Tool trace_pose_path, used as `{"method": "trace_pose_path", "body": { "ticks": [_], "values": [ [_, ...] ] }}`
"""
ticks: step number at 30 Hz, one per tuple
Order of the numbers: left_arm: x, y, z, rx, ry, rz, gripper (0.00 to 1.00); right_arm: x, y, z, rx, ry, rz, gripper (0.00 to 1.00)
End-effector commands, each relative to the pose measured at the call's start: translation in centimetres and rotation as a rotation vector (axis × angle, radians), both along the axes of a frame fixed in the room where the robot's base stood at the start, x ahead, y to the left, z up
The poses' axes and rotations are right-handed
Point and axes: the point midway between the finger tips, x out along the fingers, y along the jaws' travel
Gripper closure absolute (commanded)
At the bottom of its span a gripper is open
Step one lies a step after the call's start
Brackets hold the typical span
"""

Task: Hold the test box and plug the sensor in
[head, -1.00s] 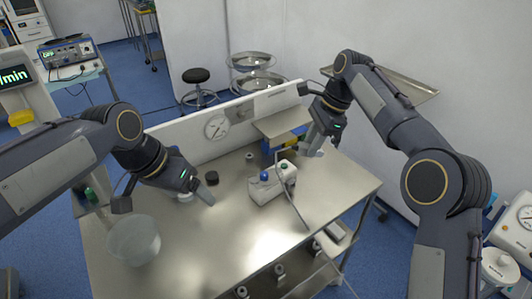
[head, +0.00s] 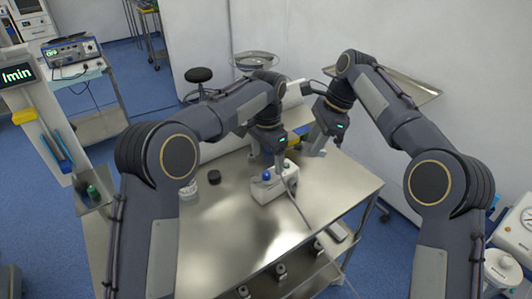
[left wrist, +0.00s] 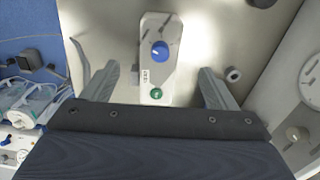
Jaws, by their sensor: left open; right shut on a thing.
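The white test box (head: 268,190), with a blue knob, stands on the steel table. My left gripper (head: 272,164) is over the back of the box. In the left wrist view my left gripper (left wrist: 150,82) is open, its fingers on either side of the test box (left wrist: 153,75) with gaps between. That view also shows a blue knob and a green button. My right gripper (head: 315,150) is shut, behind and right of the box. What it grips, probably the sensor, is too small to make out. A grey cable (head: 304,213) runs from the box's right side over the front edge.
A dark round lid (head: 214,177) and a small white jar (head: 188,190) stand on the table left of the box. A raised white panel and a shelf edge the back, partly hidden by my arms. The table's front left is clear.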

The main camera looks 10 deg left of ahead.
Motion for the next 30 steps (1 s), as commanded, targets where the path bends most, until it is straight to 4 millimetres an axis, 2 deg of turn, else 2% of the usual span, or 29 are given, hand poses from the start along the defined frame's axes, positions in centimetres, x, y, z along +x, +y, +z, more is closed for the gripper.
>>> {"method": "trace_pose_path", "body": {
  "ticks": [12,16,21,30],
  "values": [
    [-0.1,0.1,-7.6,0.001,0.004,0.002,0.2,0.0,0.0,0.0,0.0,0.0,0.0,1.0],
    [-0.1,0.1,-9.4,0.001,0.002,0.003,0.2,0.0,0.0,0.0,0.0,0.0,0.0,1.0],
    [0.0,0.1,-10.7,-0.001,-0.001,0.003,0.2,0.0,0.0,0.0,0.0,0.0,0.0,1.0],
    [0.0,0.1,-11.0,-0.001,-0.001,0.003,0.2,0.0,0.0,0.0,0.0,0.0,0.0,1.0]
  ]
}}
